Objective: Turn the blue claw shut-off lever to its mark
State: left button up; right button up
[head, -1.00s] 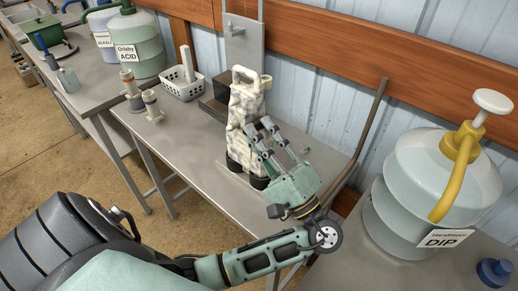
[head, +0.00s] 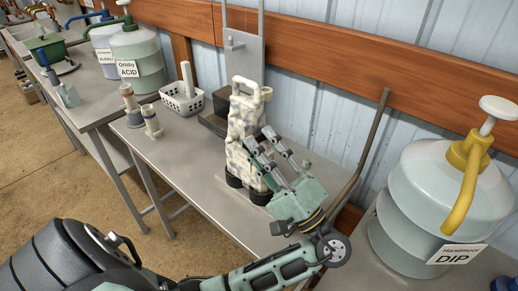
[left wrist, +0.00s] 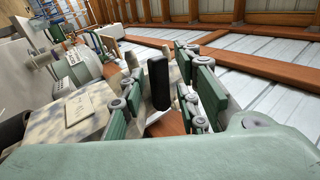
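I cannot make out a blue claw or its shut-off lever in either view. A mottled cream unit (head: 243,125) with a top handle and black feet stands upright on the metal bench. My left gripper (head: 270,148) is at its right side, with its fingers apart and pointing up toward it. In the left wrist view, my left gripper (left wrist: 165,85) is open around the line of a black rounded bar (left wrist: 158,80). I cannot tell whether a finger touches the bar. The mottled surface (left wrist: 60,130) lies left of the fingers. My right gripper is not in view.
A white basket (head: 182,104) and two small cups (head: 151,122) stand on the bench (head: 195,165) left of the unit. A grey upright plate (head: 243,60) is behind it. A large dip jug (head: 440,205) stands at the right. The bench's front left is bare.

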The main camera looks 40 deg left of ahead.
pick_arm(q)
jog(key=shift+f, duration=0.1)
jog(key=v, duration=0.7)
jog(key=shift+d, duration=0.25)
jog(key=shift+s+f, duration=0.1)
dwell(0.4)
